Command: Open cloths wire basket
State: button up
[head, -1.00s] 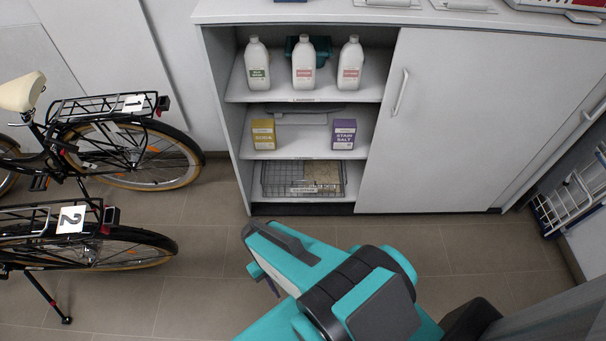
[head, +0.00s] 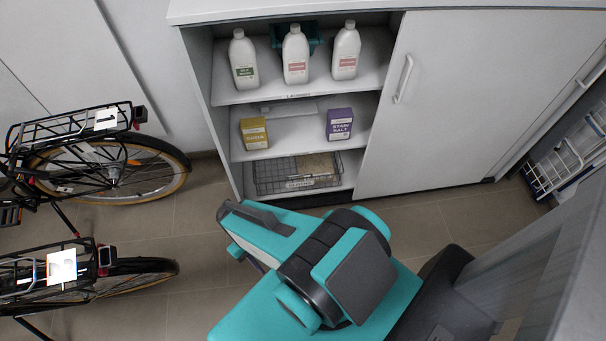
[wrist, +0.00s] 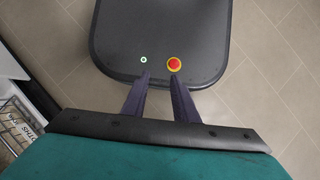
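A wire basket (wrist: 14,125) shows at the left edge of the wrist view, cut off by the frame; its white label is only partly seen and seems to end in "THS". In the head view, a wire basket (head: 296,174) sits on the cabinet's bottom shelf, its label too blurred to read. A white wire rack or basket (head: 553,168) is at the right edge. I cannot tell which of these the wrist view shows. My gripper (wrist: 161,75) is open and empty, its two dark fingers apart, above my own base. In the head view the fingers are mostly hidden by my teal arm.
A white cabinet (head: 470,100) stands ahead, its left side open with bottles, a yellow box (head: 254,133) and a purple box (head: 340,124). Two bicycles (head: 95,170) stand on the left. A grey panel (head: 535,270) is close at lower right. Floor (head: 430,220) before the cabinet is clear.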

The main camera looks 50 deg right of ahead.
jog(key=shift+a, duration=0.15)
jog(key=w+d+f+m+t+y+b, duration=0.1)
jog(key=w+d+f+m+y+b, duration=0.15)
jog(key=w+f+b, duration=0.3)
jog(key=w+d+f+m+t+y+b, duration=0.1)
jog(key=w+f+m+y+b, duration=0.3)
jog(key=b, duration=0.3)
jog(key=w+d+f+m+t+y+b, duration=0.2)
jog(key=w+d+f+t+b, duration=0.1)
jog(key=w+d+f+b, duration=0.25)
jog(key=w+d+f+m+t+y+b, duration=0.1)
jog(key=w+d+f+m+t+b, duration=0.2)
jog(key=d+b, duration=0.45)
jog(key=w+d+f+m+t+b, duration=0.2)
jog(key=d+m+t+b, duration=0.3)
jog(key=d+b, duration=0.95)
jog(key=s+d+m+t+b, duration=0.1)
jog(key=s+d+t, duration=0.2)
jog(key=d, duration=0.7)
jog(key=s+d+m+t+h+b, duration=0.1)
jog(key=s+d+t+b, duration=0.1)
jog(key=d, duration=0.9)
jog(key=shift+s+r+t+b, duration=0.3)
jog(key=shift+s+t, duration=0.3)
jog(key=shift+s, duration=0.05)
jog(key=shift+h, duration=0.25)
